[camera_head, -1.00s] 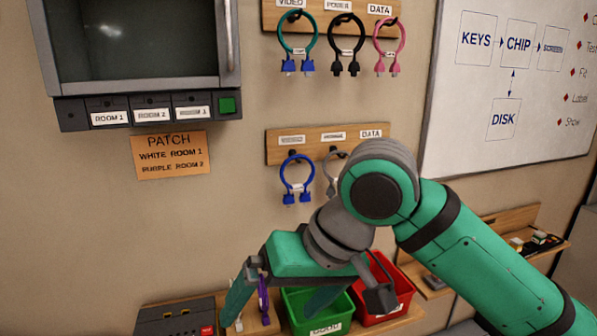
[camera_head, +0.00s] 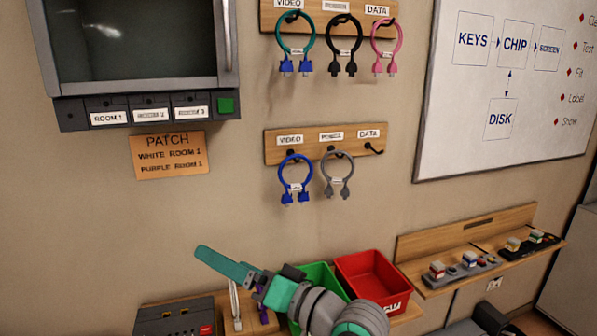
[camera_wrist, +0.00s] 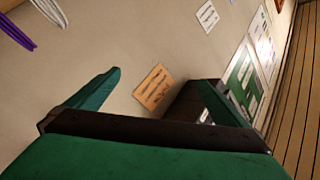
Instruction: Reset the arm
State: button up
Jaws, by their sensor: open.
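My arm is folded low at the bottom of the head view. My gripper (camera_head: 228,266) is in front of the shelf, left of the green bin, with one long green finger reaching up and left. The gripper's second finger is hard to make out in the head view.
A green bin (camera_head: 318,277) and red bin (camera_head: 372,280) stand close beside my arm. A dark box (camera_head: 178,317) sits left. Cable racks (camera_head: 272,148) hang above. A shelf with small parts (camera_head: 470,240) is at right.

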jog(key=d+f+m+t+h, duration=0.2)
jog(key=f+m+t+h, duration=0.15)
jog(key=f, duration=0.45)
jog(key=d+f+m+t+h, duration=0.2)
jog(key=f+m+t+h, duration=0.1)
jog(key=f+m+t, duration=0.3)
jog(key=s+d+f+m+h, duration=0.1)
jog(key=s+f+h, duration=0.25)
jog(key=f, duration=0.45)
jog(key=s+d+f+m+h, duration=0.1)
jog(key=s+d+f+h, duration=0.15)
jog(key=s+f, duration=0.4)
jog(key=s+d+f+n+g+h, duration=0.1)
jog(key=s+f+n+h, duration=0.1)
jog(key=s+f, duration=0.4)
jog(key=s+d+f+n+g+h, duration=0.15)
jog(key=s+f, duration=0.25)
jog(key=s, duration=0.4)
jog(key=s+d+n+g, duration=0.1)
jog(key=s+n, duration=0.4)
jog(key=s, duration=0.8)
jog(key=shift+s+d+n, duration=0.35)
jog(key=shift+d+n, duration=0.05)
jog(key=shift+d, duration=0.25)
jog(key=shift+w, duration=0.1)
